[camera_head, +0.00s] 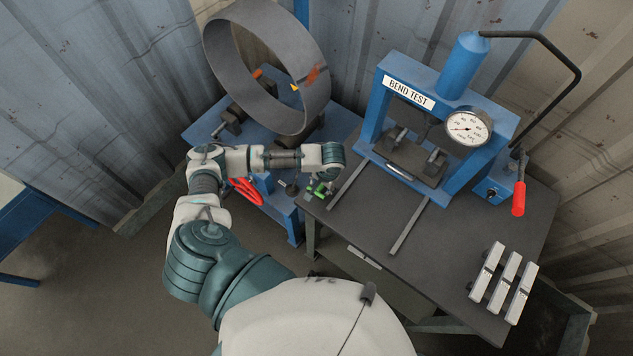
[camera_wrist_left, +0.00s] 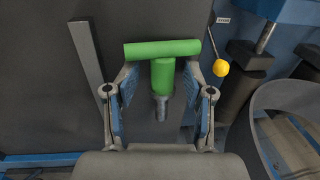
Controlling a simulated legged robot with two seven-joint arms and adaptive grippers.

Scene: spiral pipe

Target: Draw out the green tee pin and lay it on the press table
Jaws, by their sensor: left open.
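The green tee pin (camera_wrist_left: 162,50) shows in the left wrist view with its crossbar across the top and a grey metal shank below its green stem. In the head view only a small green part of it (camera_head: 316,191) shows by the left edge of the dark press table (camera_head: 340,228). My left gripper (camera_wrist_left: 161,80) is open, with one finger on each side of the stem and the crossbar beyond the fingertips. I cannot tell whether the fingers touch it. In the head view my left wrist hides most of the gripper. My right gripper is not in view.
A blue bend-test press (camera_head: 456,72) with a gauge and red-handled lever stands at the table's back. Two rails (camera_head: 408,228) lie in front of it, silver bars (camera_head: 504,282) at the right. A large grey ring (camera_head: 222,75) stands behind my arm. The table's front middle is clear.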

